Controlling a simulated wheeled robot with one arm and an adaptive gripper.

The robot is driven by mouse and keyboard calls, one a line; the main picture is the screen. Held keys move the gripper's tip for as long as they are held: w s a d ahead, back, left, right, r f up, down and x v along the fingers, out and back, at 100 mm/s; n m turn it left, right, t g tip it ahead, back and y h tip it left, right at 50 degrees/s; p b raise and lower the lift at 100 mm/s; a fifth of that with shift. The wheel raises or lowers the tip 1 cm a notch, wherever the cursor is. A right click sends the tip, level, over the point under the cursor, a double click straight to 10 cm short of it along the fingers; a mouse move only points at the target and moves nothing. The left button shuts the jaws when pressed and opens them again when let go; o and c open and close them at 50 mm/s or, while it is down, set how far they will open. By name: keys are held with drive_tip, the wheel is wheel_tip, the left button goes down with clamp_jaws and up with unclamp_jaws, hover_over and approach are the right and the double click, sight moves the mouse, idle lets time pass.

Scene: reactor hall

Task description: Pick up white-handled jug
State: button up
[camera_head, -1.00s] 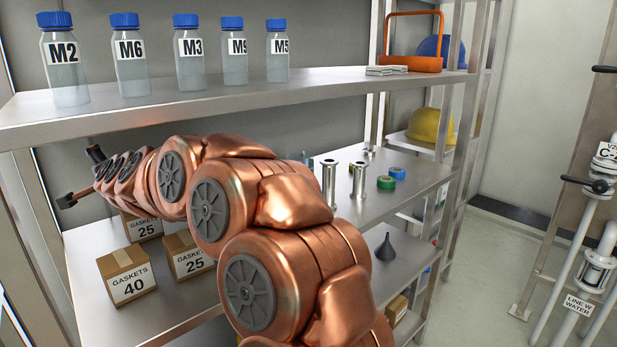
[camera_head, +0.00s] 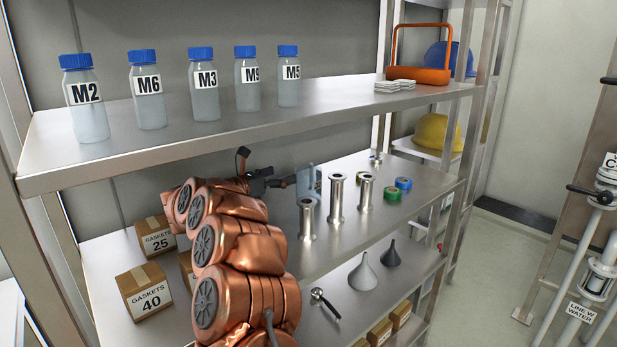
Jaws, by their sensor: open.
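A pale, see-through vessel (camera_head: 309,180) stands on the middle shelf, just left of the upright metal pipe pieces. It may be the jug; its outline is faint and I cannot make out a white handle. My gripper (camera_head: 280,181) is a small dark shape at the end of my copper arm, over the middle shelf and under the upper one. It points right, toward the vessel, close to its left side. The jaws are open and hold nothing that I can see. Whether they touch the vessel I cannot tell.
Flanged metal pipe pieces (camera_head: 337,199) stand right of the vessel, with green and blue tape rolls (camera_head: 393,194) beyond. The upper shelf (camera_head: 250,118) with several labelled bottles (camera_head: 206,85) overhangs my gripper.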

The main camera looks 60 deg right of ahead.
sight(298, 176)
drive_tip(key=m, duration=0.1)
drive_tip(key=s+g, duration=0.1)
drive_tip(key=s+m+g, duration=0.1)
drive_tip(key=shift+s+a+f+m+y, duration=0.25)
drive_tip(key=shift+a+f+m+y, duration=0.05)
drive_tip(key=shift+a+f, duration=0.05)
drive_tip(key=shift+p+x, duration=0.55)
drive_tip(key=shift+x, duration=1.2)
drive_tip(key=shift+p+x, duration=0.65)
drive_tip(key=shift+x, duration=1.5)
drive_tip(key=shift+w+d, duration=0.1)
drive_tip(key=shift+w, duration=0.1)
drive_tip(key=shift+c, duration=0.4)
drive_tip(key=c, duration=1)
